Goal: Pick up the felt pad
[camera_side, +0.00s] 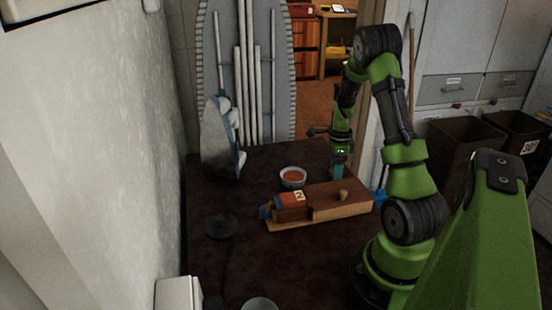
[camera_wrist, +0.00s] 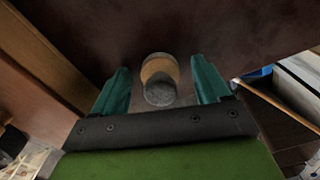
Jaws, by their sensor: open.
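A small rounded piece (camera_wrist: 160,92) shows in the wrist view, tan on its far part and fuzzy grey on its near part. The grey part looks like felt, so this may be the felt pad; I cannot tell for sure. It lies between the two teal fingers of my gripper (camera_wrist: 160,66), with a gap on each side. My gripper is open and holds nothing. In the side view my gripper (camera_side: 338,172) points down, low over the dark table behind the wooden box. The piece cannot be made out there.
A wooden box (camera_side: 343,207) with a knob stands in front of my gripper. A bowl (camera_side: 292,178) with orange contents is to the left. An iron (camera_side: 219,140) stands upright at the back left. A dark disc (camera_side: 221,227) lies at the left. The table's front left (camera_side: 236,268) is mostly clear.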

